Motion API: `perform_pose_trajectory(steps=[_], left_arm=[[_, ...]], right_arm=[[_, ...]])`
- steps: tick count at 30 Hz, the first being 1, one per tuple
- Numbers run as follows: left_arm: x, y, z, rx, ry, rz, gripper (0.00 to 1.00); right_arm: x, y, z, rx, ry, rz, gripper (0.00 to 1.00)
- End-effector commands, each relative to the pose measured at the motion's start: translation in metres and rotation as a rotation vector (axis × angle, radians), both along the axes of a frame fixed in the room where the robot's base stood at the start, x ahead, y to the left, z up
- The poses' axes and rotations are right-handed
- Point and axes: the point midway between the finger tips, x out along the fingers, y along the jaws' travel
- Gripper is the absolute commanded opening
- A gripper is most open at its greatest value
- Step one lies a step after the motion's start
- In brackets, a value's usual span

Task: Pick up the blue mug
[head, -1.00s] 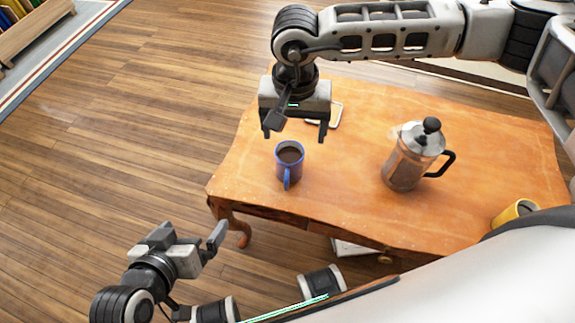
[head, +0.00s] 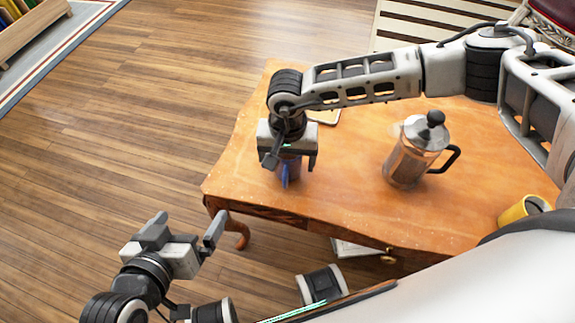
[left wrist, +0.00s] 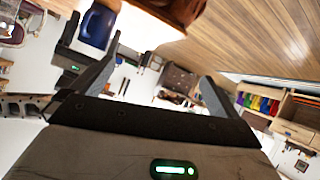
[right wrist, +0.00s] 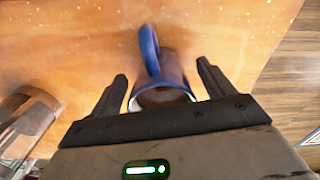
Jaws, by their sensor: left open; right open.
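The blue mug (head: 285,173) stands on the wooden table (head: 350,215) near its left end, mostly hidden behind my right gripper in the head view. In the right wrist view the blue mug (right wrist: 152,60) shows its handle and dark contents between the fingers. My right gripper (head: 288,164) is open, with one finger on each side of the mug; I cannot tell if they touch it. My left gripper (head: 190,226) is open and empty, off the table's left front side. The left wrist view shows the blue mug (left wrist: 97,27) at the upper left.
A glass and metal coffee press (head: 412,155) stands on the table right of the mug. A yellow mug (head: 522,209) is at the right front. A small light-edged flat item (head: 325,115) lies behind my right gripper. The table's left edge is close to the mug.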

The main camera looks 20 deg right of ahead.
Motion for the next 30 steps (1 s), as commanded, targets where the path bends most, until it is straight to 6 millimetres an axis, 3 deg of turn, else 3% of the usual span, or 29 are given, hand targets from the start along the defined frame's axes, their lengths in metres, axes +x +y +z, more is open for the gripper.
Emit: perform_pose_trajectory(steps=[5,9,11,12,23,30], left_arm=[[-0.003,0.001,-0.002,0.007,0.005,-0.004,1.0],[-0.003,0.001,-0.002,0.007,0.006,-0.004,1.0],[-0.003,0.001,-0.003,0.008,0.007,-0.004,1.0],[-0.003,0.002,-0.003,0.008,0.008,-0.004,1.0],[-0.001,0.002,-0.002,0.009,0.012,0.0,1.0],[-0.001,0.003,0.001,0.015,0.033,0.004,1.0]], right_arm=[[0.0,0.0,0.0,0.0,0.0,0.0,0.78],[0.0,0.0,0.001,0.0,0.0,0.0,0.39],[0.0,0.0,0.001,0.0,-0.001,0.0,0.23],[0.001,0.0,0.002,0.001,-0.003,0.0,0.19],[0.001,0.0,0.009,0.002,-0.004,0.0,0.19],[-0.004,0.0,0.042,0.002,-0.003,0.001,0.19]])
